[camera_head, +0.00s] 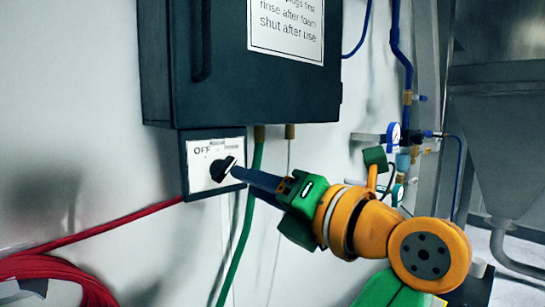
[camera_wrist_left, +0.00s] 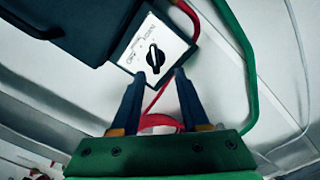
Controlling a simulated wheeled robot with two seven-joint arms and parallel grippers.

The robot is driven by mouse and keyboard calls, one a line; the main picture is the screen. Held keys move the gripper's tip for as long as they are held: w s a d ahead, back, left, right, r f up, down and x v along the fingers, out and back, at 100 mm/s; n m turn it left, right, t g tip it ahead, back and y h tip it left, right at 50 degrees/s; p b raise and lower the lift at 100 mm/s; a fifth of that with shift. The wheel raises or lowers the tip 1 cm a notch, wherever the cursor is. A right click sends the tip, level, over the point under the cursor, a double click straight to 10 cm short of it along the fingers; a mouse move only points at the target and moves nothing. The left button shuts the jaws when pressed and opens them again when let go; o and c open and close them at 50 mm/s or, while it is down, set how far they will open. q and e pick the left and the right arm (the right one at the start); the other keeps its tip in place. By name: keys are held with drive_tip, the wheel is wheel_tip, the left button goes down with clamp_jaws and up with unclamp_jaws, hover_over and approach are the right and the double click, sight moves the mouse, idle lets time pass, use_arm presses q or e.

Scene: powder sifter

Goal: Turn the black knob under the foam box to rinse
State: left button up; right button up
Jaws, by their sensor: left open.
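The black knob (camera_head: 220,169) sits on a white plate (camera_head: 203,181) marked OFF, on the small panel under the dark foam box (camera_head: 270,85). Its pale pointer mark appears toward the upper right in the head view; which label it meets is hard to read. My left gripper (camera_head: 238,172), green with dark fingers, reaches in from the right with its tips close to the knob. In the left wrist view the two fingers (camera_wrist_left: 159,79) are apart, and the knob (camera_wrist_left: 154,58) shows just beyond and between their tips. Contact cannot be told. My right gripper is out of view.
A red hose (camera_head: 55,268) runs from the panel to a coil at lower left. A green hose (camera_head: 243,235) hangs below the box, behind my gripper. Gauges (camera_head: 393,134) with blue pipes and a grey metal hopper (camera_head: 500,140) stand at right.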

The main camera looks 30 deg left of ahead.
sight(228, 171)
use_arm(q)
drive_tip(key=a, duration=0.1)
drive_tip(key=a+r+p, duration=0.1)
drive_tip(key=a+p, duration=0.1)
drive_tip(key=shift+w+a+r, duration=0.2)
drive_tip(key=shift+w+a, duration=0.05)
drive_tip(key=shift+a, duration=0.05)
drive_tip(key=shift+w+a+f, duration=0.25)
drive_tip(key=shift+w+a, duration=0.25)
drive_tip(key=shift+a, duration=0.35)
drive_tip(key=shift+w+a+f, duration=0.1)
drive_tip(key=shift+w, duration=0.05)
clamp_jaws()
